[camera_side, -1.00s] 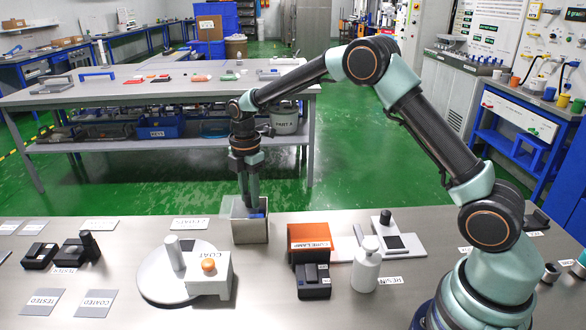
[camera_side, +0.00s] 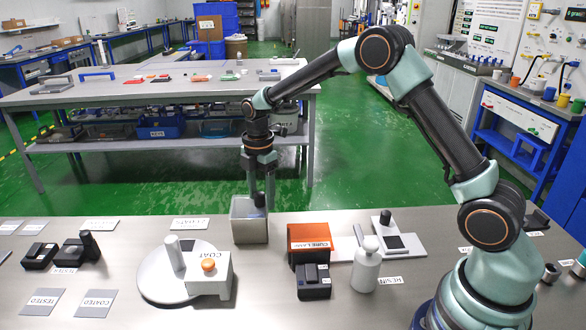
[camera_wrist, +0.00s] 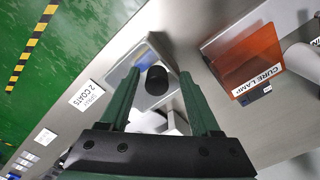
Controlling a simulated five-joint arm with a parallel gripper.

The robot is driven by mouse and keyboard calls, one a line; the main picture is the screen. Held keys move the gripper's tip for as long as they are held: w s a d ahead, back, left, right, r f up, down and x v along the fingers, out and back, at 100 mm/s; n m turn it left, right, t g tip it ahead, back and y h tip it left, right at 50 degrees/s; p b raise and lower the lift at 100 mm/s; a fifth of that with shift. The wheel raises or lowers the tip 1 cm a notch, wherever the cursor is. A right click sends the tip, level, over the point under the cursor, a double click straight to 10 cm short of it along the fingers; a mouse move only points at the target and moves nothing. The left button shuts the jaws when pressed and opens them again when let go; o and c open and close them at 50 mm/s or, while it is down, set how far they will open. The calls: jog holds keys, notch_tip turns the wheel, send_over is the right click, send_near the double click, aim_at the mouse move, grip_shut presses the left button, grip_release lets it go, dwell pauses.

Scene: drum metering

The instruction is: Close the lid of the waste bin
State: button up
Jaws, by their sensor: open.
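The waste bin (camera_side: 249,232) is a grey open-topped box near the table's back edge in the side view. A dark, rounded piece (camera_side: 259,199) shows at its opening, with a bit of blue beside it. My gripper (camera_side: 260,177) is above the bin, apart from it. In the wrist view my open gripper (camera_wrist: 160,74) has its two green fingers spread, and the black round piece (camera_wrist: 157,82) shows between and beyond them, over the bin (camera_wrist: 146,101). I cannot tell whether this piece belongs to the lid. No closed lid covers the opening.
An orange cure lamp (camera_side: 309,238) and a white bottle (camera_side: 366,266) stand right of the bin. A round grey plate (camera_side: 155,277) with a white COAT block (camera_side: 215,281) is in front.

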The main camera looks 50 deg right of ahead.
aim_at(261, 193)
notch_tip(261, 193, up, 12)
dwell(0.5)
jog(key=s+r+m+t, duration=0.3)
jog(key=s+r+m, duration=0.4)
jog(key=s+m, duration=0.3)
jog(key=s+f+m+t, duration=0.2)
jog(key=s+f+m, duration=0.1)
jog(key=s+m, duration=0.5)
jog(key=shift+s+t, duration=0.3)
jog(key=shift+s, duration=1.15)
